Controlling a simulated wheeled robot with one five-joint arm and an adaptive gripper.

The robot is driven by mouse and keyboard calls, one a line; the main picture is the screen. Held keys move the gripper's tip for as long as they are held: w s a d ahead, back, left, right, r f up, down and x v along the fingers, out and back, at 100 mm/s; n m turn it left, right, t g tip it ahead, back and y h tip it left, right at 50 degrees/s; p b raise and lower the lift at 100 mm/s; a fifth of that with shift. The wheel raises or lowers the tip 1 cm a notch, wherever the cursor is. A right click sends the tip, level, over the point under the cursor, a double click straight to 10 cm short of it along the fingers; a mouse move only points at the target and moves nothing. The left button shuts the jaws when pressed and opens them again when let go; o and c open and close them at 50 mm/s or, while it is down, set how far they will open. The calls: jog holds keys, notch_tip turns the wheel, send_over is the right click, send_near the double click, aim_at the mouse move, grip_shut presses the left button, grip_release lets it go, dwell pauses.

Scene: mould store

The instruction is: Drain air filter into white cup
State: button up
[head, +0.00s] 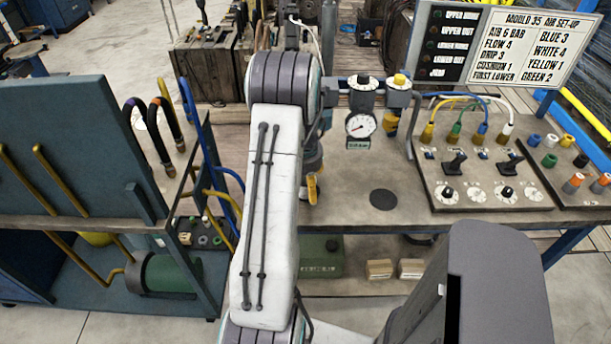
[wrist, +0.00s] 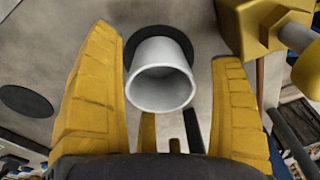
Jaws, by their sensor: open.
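The white cup (wrist: 160,88) stands on a dark round pad (wrist: 133,42) in the wrist view, its mouth facing the camera. My gripper (wrist: 172,85) is open, with one yellow finger on each side of the cup and a gap on both sides. In the head view, my gripper (head: 312,188) hangs low over the bench behind my arm, and the cup is hidden there. The air unit with a round gauge (head: 360,124) and black and yellow knobs stands at the back of the bench. I cannot tell which part is the filter.
A yellow block (wrist: 262,25) with a fitting is close to the right finger in the wrist view. Another dark disc (head: 383,199) lies bare on the bench. A panel with hoses and switches (head: 480,185) is on the right. A cart with upright hoses (head: 85,150) stands left.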

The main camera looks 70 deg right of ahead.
jog(key=shift+f, duration=0.1)
jog(key=shift+c, duration=0.4)
jog(key=c, duration=1.1)
jog(key=o, duration=1.1)
jog(key=shift+o, duration=0.2)
notch_tip(320, 180, up, 12)
jog(key=a, duration=0.1)
jog(key=shift+s+a, duration=0.15)
jog(key=shift+a, duration=0.05)
